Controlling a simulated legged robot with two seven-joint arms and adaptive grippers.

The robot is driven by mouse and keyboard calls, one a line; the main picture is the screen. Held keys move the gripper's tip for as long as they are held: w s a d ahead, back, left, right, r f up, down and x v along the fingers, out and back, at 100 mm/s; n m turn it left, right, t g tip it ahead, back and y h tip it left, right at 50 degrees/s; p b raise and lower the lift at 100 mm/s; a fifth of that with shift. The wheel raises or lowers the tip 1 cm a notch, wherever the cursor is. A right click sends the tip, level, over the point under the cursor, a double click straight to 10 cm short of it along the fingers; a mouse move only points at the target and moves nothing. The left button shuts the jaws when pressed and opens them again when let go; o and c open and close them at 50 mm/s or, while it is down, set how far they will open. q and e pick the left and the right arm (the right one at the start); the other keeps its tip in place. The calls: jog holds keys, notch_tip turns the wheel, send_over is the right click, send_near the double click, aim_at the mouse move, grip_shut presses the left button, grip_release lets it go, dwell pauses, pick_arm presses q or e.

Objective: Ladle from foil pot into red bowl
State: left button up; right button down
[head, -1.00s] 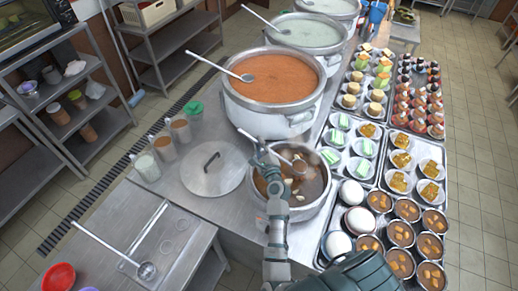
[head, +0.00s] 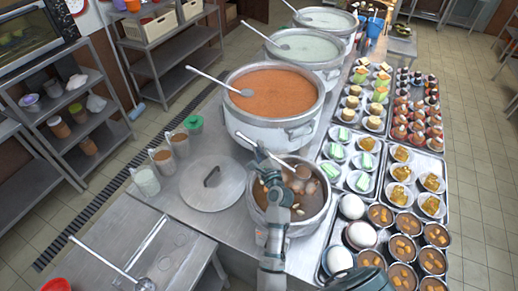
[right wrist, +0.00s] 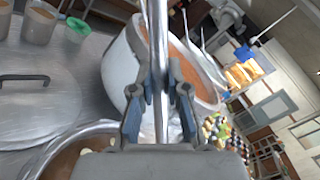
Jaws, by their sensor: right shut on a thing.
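The front pot (head: 322,213) is silver with brown, chunky contents; I cannot make out foil on it. My right gripper (head: 262,158) is above its back left rim, shut on a ladle handle (head: 279,161). In the right wrist view the handle (right wrist: 160,50) runs between the fingers (right wrist: 159,100). The ladle's bowl (head: 303,172) is over or in the brown contents; its depth is unclear. A red bowl (head: 57,285) is partly cut off at the lower left edge. My left gripper is not in view.
A large pot of orange congee (head: 275,90) stands just behind, with paler pots beyond. A flat lid (head: 212,190) lies left of the front pot. Trays of desserts and cups fill the right side. Another ladle (head: 145,284) lies on the left counter.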

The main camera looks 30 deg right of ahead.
jog(key=shift+a+r+n, duration=0.1)
jog(key=shift+r+n, duration=0.15)
jog(key=shift+n, duration=0.45)
jog(key=shift+f, duration=0.15)
